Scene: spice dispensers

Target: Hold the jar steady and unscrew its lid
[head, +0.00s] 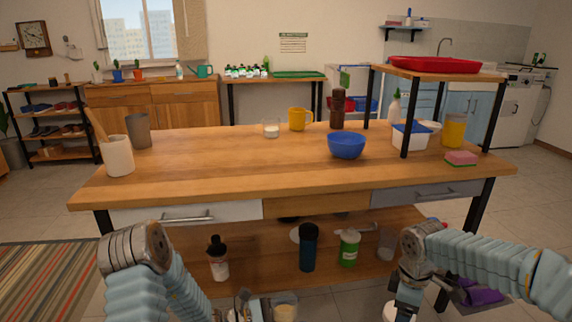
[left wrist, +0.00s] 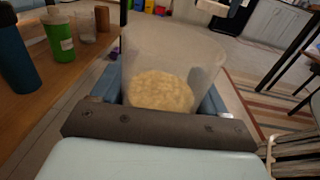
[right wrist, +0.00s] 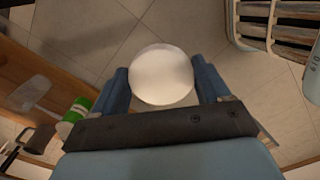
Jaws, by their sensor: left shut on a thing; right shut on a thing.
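The clear jar (left wrist: 162,92) with pale beige contents stands between the blue fingers of my left gripper (left wrist: 165,102), which is shut on it. Its top looks open, with no lid on it. The jar also shows at the bottom edge of the head view (head: 286,309). My right gripper (right wrist: 162,88) is shut on the round white lid (right wrist: 162,75). In the head view the lid (head: 391,312) is at the bottom edge, well to the right of the jar and apart from it. The jar's lower part is hidden by my left gripper.
The wooden table (head: 235,170) lies ahead, with a blue bowl (head: 346,146) and several cups on top. On its lower shelf stand a dark blue bottle (head: 309,248), a green jar (head: 348,248) and a dark-topped bottle (head: 217,260). Open floor lies beneath the lid.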

